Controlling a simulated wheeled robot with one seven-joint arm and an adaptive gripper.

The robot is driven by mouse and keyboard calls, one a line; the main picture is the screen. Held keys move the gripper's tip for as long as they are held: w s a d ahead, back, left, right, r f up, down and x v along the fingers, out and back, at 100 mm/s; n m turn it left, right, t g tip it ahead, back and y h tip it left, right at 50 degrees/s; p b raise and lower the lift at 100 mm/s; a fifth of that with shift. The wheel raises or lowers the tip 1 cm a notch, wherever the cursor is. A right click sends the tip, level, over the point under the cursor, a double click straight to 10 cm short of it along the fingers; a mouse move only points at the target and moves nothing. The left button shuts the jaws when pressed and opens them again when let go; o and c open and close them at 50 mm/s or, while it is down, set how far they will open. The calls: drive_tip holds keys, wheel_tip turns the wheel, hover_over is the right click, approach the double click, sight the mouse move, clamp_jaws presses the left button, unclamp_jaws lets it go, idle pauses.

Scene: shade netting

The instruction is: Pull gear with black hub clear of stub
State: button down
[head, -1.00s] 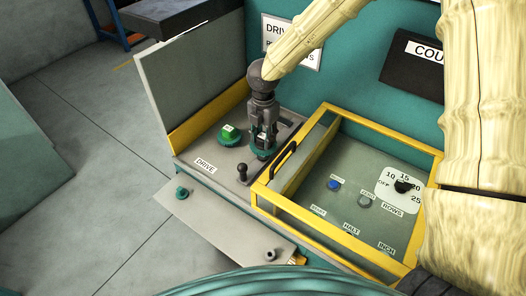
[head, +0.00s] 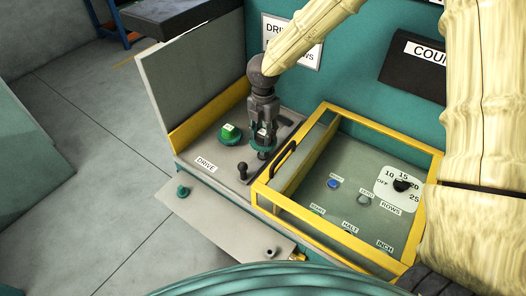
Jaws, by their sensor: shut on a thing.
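My gripper (head: 263,132) points down over the drive panel and is shut on a teal gear (head: 262,145). The gripper's fingers hide most of this gear and its hub, so I cannot make out the hub's colour. A short stub (head: 262,156) shows just below the gear. The gear sits high at the stub's top; I cannot tell whether the two still touch. A second teal gear with a bright green hub (head: 230,132) sits on the panel just left of my gripper.
A black-knobbed lever (head: 242,170) stands in front of the gears. A yellow-framed cover (head: 347,124) over the control panel is close on the right. A raised grey lid (head: 190,85) stands behind left. A lowered grey flap (head: 215,222) with small knobs lies in front.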

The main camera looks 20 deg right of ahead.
sight(263, 132)
drive_tip(key=shift+r+p, duration=1.25)
drive_tip(key=shift+r, duration=0.65)
drive_tip(key=shift+r, duration=0.1)
